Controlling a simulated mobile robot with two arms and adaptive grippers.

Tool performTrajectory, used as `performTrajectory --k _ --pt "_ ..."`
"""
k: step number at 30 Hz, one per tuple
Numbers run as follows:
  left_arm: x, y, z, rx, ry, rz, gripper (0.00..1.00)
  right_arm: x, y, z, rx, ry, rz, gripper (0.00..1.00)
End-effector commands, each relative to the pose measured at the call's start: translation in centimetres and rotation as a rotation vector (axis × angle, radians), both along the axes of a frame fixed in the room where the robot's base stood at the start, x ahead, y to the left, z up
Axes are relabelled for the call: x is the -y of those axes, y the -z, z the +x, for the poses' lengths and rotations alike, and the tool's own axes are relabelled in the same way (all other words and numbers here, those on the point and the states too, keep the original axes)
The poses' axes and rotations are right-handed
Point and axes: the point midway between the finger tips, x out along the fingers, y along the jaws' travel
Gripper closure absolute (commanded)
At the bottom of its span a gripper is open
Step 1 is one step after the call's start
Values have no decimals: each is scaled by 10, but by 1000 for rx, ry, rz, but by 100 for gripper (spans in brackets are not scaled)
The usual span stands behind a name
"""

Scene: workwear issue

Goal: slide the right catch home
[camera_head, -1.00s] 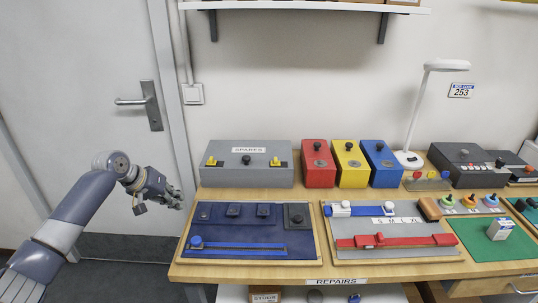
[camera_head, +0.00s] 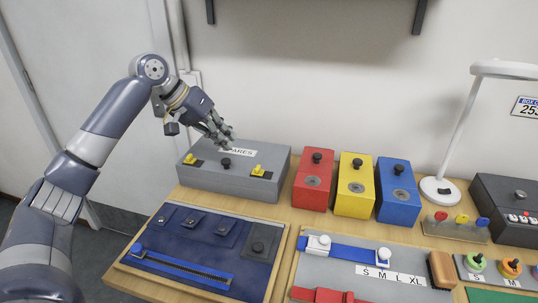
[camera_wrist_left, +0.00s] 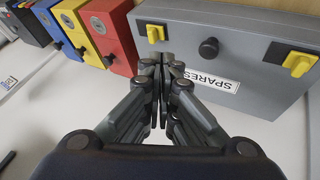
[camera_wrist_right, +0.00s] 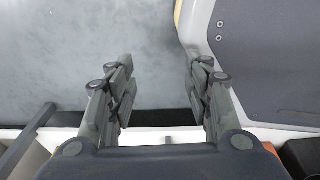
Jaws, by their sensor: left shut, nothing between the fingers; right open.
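The grey SPARES box (camera_head: 230,185) stands at the back left of the bench with a black knob (camera_head: 225,163) on its lid. Its right yellow catch (camera_head: 262,172) is near the red box; it also shows in the left wrist view (camera_wrist_left: 155,33), on a dark plate. The left yellow catch (camera_head: 192,159) is at the other end and also shows in the left wrist view (camera_wrist_left: 299,63). My left gripper (camera_head: 229,139) is shut and empty, above the box by the label, left of the right catch and apart from it. My right gripper (camera_wrist_right: 155,80) is open and empty.
Red (camera_head: 314,182), yellow (camera_head: 355,187) and blue (camera_head: 396,192) boxes stand right of the grey box. A blue panel (camera_head: 185,250) with a slider lies in front. A white lamp (camera_head: 457,140) stands at the back right. The right wrist view shows floor (camera_wrist_right: 80,50).

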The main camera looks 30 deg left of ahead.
Motion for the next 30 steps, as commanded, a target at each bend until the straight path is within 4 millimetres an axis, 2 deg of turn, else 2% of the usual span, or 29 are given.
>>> performTrajectory --k 6,10,14,22,30 --pt "0 0 0 -1 1 0 100 -29 3 -42 -58 0 32 53" --pt "1 1 0 0 2 0 100 -38 4 -58 -82 -4 42 53" --pt "5 10 5 -3 3 -2 100 -34 3 -55 -77 -5 37 53" --pt "23 48 28 -4 2 -2 100 -18 -2 -23 -29 3 21 53" --pt "35 76 44 -2 1 -1 100 -17 -4 -27 -36 3 19 53"
